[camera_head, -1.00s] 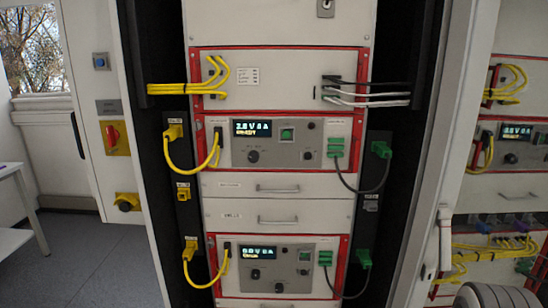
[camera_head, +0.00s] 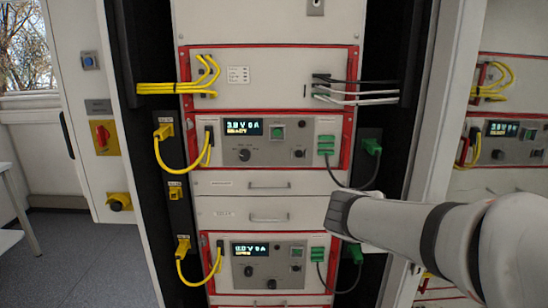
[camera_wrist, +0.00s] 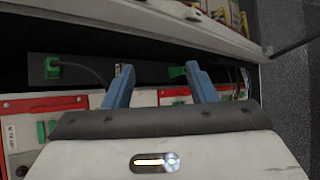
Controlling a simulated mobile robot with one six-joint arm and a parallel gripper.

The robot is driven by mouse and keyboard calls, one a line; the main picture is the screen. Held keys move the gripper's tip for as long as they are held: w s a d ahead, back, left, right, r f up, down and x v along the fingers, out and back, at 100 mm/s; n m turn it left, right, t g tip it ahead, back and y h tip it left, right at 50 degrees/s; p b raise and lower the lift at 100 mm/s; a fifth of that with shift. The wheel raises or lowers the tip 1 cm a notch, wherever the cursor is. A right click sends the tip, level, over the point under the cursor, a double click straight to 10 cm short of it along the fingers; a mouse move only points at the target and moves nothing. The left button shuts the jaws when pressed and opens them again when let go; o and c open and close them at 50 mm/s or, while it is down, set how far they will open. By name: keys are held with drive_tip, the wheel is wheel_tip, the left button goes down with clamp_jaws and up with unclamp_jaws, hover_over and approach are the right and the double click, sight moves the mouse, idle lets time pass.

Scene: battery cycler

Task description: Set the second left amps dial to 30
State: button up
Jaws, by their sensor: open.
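The lower unit (camera_head: 318,243) has a lit display (camera_head: 250,249) and dark knobs, including one at lower left (camera_head: 248,271). The dial labels are too small to read. In the head view the fingers are hidden; my wrist is in front of the drawers' right side.
Yellow cables (camera_head: 168,158) loop at the left of the units. Green plugs (camera_head: 372,146) with dark cables are at the right. Two drawers (camera_head: 268,185) lie between the units. An open white door edge (camera_head: 455,100) stands at the right, with another rack beyond.

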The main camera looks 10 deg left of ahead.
drive_tip(key=w+a+r+n+t+y, duration=0.1)
drive_tip(key=w+a+r+n+t, duration=0.1)
drive_tip(key=w+a+n, duration=0.3)
drive_tip(key=w+a+r+n+t+y, duration=0.1)
drive_tip(key=w+a+n+t, duration=0.1)
drive_tip(key=a, duration=0.4)
drive_tip(key=n+t+y+p, duration=0.1)
drive_tip(key=n+t+y, duration=0.3)
drive_tip(key=n+y, duration=0.7)
approach(244, 157)
drive_tip(key=a+n+h, duration=0.2)
drive_tip(key=n+h, duration=0.1)
drive_tip(key=p+x, duration=0.1)
drive_tip(key=x, duration=0.1)
drive_tip(key=p+x, duration=0.1)
drive_tip(key=x, duration=0.1)
drive_tip(key=r+p+x, duration=0.1)
drive_tip(key=x, duration=0.2)
drive_tip(key=shift+d, duration=0.25)
drive_tip(key=shift+w+a+f, duration=0.1)
drive_tip(key=shift+w, duration=0.4)
